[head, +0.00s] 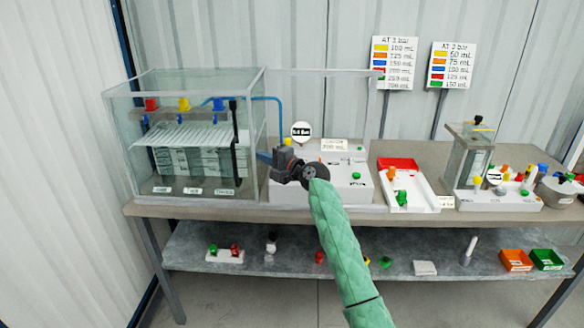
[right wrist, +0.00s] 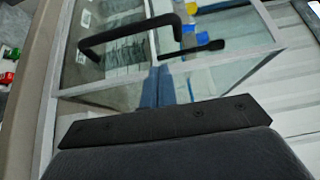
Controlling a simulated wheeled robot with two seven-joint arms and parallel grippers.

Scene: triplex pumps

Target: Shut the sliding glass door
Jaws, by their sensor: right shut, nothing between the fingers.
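A glass case with pale frame edges (head: 197,82) stands on the left part of the bench. A long black handle (head: 235,140) stands upright at the right part of its front. In the right wrist view the black handle (right wrist: 118,34) crosses the upper left, on a framed glass pane. My right gripper (head: 279,158) is just right of the case, in front of the white pump unit. Its narrow blue fingertips (right wrist: 159,84) are together and empty, apart from the handle in the picture. How far the door stands open is hard to tell through the clear glass. My left gripper is out of view.
A white pump unit (head: 340,190) with a round gauge (head: 301,131) stands behind my right arm. A clear framed panel (head: 372,105) rises behind it. A red-and-white tray (head: 425,192) and another pump unit (head: 500,201) stand farther right. A lower shelf (head: 200,255) holds small parts.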

